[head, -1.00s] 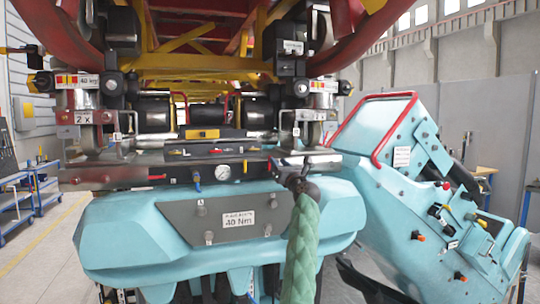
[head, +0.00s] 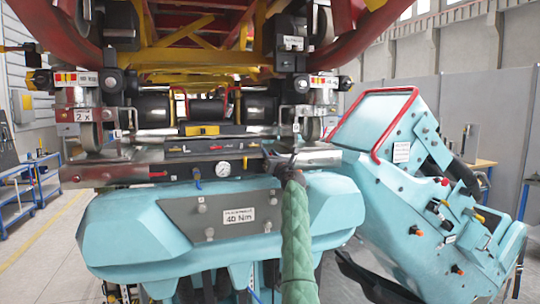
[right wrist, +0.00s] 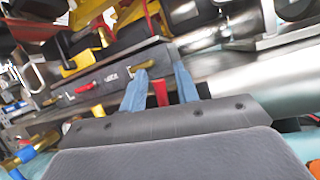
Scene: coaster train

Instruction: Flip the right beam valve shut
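A red lever (right wrist: 160,92), which looks like the right beam valve's handle, shows in the right wrist view on the grey beam front. My right gripper (right wrist: 158,78) is open, with one blue-grey fingertip on each side of this lever. I see no clear contact with it. In the head view my right gripper (head: 290,163) is at the right part of the grey beam (head: 180,160), at the end of my green-sleeved arm, and hides the lever there. My left gripper is not in view.
A pressure gauge (head: 222,169) and a blue handle (head: 196,172) sit left of the gripper. A turquoise housing (head: 130,225) lies below the beam. A turquoise control console (head: 400,200) with a red rail stands at the right.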

